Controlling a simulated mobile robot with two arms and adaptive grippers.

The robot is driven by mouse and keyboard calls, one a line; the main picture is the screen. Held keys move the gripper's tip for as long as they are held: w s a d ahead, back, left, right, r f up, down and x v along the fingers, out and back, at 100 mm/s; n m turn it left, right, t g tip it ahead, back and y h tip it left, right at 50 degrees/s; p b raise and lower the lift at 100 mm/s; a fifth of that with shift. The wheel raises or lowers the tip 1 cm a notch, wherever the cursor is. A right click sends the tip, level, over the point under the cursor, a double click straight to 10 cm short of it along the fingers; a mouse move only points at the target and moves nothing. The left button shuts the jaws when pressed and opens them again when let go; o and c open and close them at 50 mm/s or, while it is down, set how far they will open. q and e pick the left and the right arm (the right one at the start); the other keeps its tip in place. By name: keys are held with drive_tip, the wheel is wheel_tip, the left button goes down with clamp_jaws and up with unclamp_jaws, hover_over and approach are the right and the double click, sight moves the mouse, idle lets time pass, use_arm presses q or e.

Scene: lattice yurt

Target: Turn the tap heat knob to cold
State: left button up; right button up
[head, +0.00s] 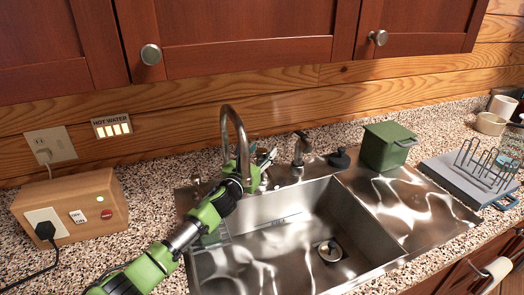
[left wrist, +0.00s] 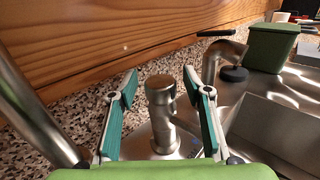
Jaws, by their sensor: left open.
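The tap heat knob (left wrist: 160,92) looks like a short metal post with a rounded cap, standing on the sink deck in the left wrist view. My left gripper (left wrist: 161,78) is open, with one green-padded finger on each side of the post and visible gaps on both sides. In the head view my left gripper (head: 264,160) is behind the sink basin, just right of the curved spout (head: 236,130), and mostly hides the knob. The spout also crosses the left of the wrist view (left wrist: 38,112). My right gripper is not in view.
A "HOT WATER" panel (head: 112,125) with several lit bars is on the wall. A second metal fixture (head: 301,147), a black stopper (head: 340,158) and a green box (head: 385,147) stand to the right. The sink basin (head: 290,235) is empty. A wooden switch box (head: 70,207) is left.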

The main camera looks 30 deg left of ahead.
use_arm(q)
drive_tip(key=shift+w, duration=0.35)
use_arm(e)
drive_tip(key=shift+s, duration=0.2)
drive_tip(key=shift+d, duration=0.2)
use_arm(q)
clamp_jaws()
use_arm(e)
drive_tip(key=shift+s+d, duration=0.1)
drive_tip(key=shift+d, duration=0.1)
